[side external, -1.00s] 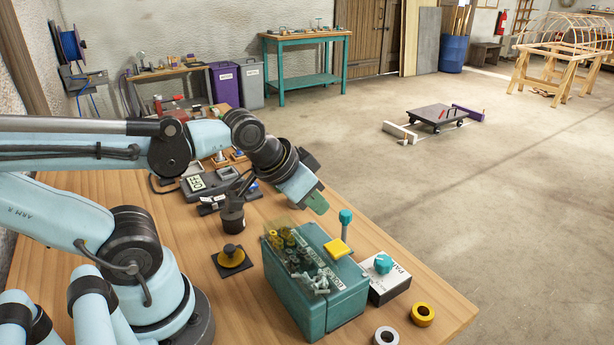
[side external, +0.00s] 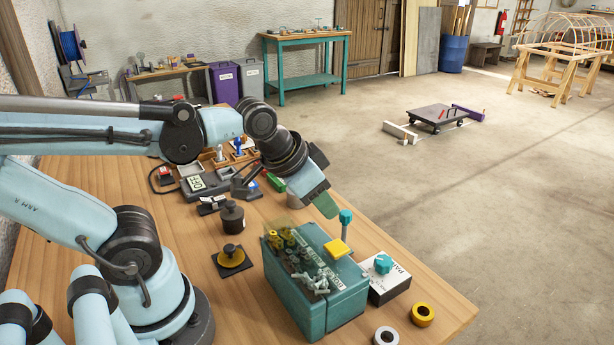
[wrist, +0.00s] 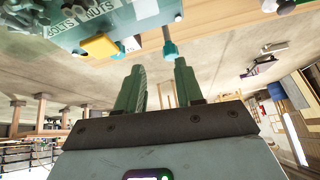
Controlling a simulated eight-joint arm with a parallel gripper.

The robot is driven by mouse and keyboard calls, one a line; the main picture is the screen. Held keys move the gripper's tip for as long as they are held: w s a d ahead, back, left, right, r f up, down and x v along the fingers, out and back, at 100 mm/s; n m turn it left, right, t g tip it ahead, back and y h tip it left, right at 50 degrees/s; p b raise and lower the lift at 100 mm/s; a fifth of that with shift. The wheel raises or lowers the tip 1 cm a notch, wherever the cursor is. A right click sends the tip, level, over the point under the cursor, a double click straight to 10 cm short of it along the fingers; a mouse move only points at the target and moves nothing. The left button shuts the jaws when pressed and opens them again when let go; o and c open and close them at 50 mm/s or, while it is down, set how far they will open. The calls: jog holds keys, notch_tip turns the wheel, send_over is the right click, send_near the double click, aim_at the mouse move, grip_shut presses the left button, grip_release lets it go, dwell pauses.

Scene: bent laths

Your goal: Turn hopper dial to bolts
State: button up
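The hopper is a teal box (side external: 318,310) at the table's front, with a clear yellowish cover and small metal parts on top. In the wrist view its edge (wrist: 100,22) carries the labels BOLTS and NUTS. A teal knob (side external: 346,216) stands on a post behind it; it also shows in the wrist view (wrist: 169,48). A second teal dial (side external: 383,263) sits on a white-topped box. I cannot tell which is the hopper dial. My gripper (side external: 327,207) is above and left of the post knob. Its green fingers (wrist: 159,66) are apart and empty.
A yellow plate (side external: 337,248) juts from the hopper. A grey ring (side external: 386,336) and a yellow ring (side external: 422,314) lie near the table edge. A dark weight (side external: 232,216), a yellow-black knob (side external: 231,254) and a scale (side external: 195,184) stand left.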

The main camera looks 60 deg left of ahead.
jog(key=o, duration=0.4)
jog(key=w+d+m, duration=0.1)
jog(key=w+d+r+m+g, duration=0.1)
jog(key=m, duration=0.1)
jog(key=w+d+r+m+g, duration=0.1)
jog(key=m, duration=0.1)
jog(key=shift+w+d+r, duration=0.1)
jog(key=shift+w+d, duration=0.05)
jog(key=shift+w, duration=0.05)
jog(key=shift+c, duration=0.2)
jog(key=m+g, duration=0.4)
jog(key=m, duration=0.5)
send_over(384, 260)
notch_tip(384, 260, down, 12)
jog(key=c, duration=1)
